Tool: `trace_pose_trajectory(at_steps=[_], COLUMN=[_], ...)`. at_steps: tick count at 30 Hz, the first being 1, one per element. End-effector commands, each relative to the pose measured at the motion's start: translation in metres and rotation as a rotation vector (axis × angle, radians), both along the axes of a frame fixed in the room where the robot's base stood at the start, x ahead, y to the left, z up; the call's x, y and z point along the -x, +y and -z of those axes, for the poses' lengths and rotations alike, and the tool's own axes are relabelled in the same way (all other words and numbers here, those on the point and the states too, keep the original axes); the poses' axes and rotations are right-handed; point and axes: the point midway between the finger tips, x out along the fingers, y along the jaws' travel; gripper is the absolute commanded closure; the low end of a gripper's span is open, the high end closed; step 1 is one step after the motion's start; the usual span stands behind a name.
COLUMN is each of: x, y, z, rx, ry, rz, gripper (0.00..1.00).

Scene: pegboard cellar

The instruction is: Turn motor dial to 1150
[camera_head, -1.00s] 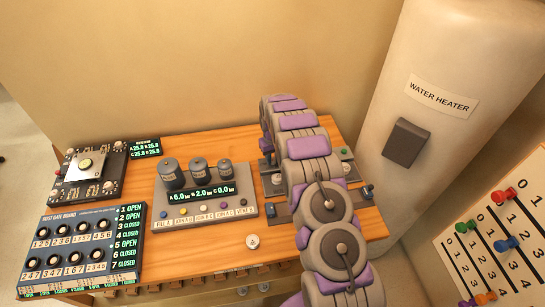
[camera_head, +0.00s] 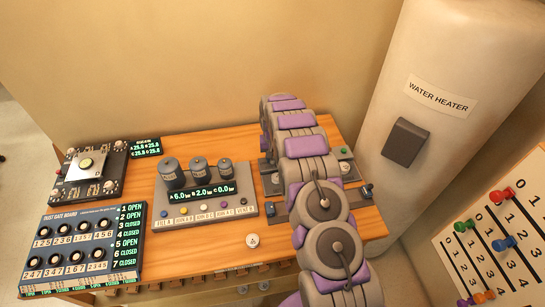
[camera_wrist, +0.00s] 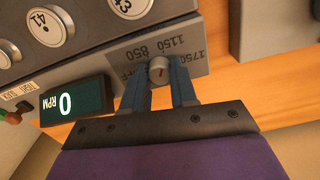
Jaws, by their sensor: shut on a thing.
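The motor dial (camera_wrist: 159,72) is a small grey knob with a red pointer line, on a grey panel in the wrist view. Its printed labels include 850, 1150 and 1750, with an OFF label partly hidden by a finger. The red line stands nearly upright in the picture; which label it points to is hard to tell. My gripper (camera_wrist: 160,84) is shut on the dial, one blue-grey finger on each side. The display (camera_wrist: 66,104) beside it reads 0 RPM, upside down in the picture. In the head view my arm hides the dial and gripper.
A panel with three canisters (camera_head: 198,174) stands left of my arm on the wooden table (camera_head: 262,268). The dust gate board (camera_head: 80,248) is at the front left. A water heater (camera_head: 431,100) and a switch board (camera_head: 500,245) stand at right.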

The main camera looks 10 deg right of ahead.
Motion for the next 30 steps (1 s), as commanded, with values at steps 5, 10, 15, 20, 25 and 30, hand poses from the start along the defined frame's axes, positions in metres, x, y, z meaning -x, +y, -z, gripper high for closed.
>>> trace_pose_trajectory(at_steps=[5, 10, 15, 20, 25, 30], x=[-0.003, -0.002, -0.001, -0.001, -0.002, -0.002], y=[0.001, 0.000, 0.000, 0.000, 0.000, 0.000], z=[-0.003, -0.002, -0.001, -0.002, -0.021, -0.055], rx=[-0.001, 0.000, 0.000, -0.001, 0.000, 0.000], ry=[-0.010, -0.006, -0.004, -0.003, -0.007, -0.007], rz=[-0.001, -0.001, -0.001, -0.001, -0.001, -0.001], gripper=[0.69, 0.53, 0.47, 0.47, 0.47, 0.47])
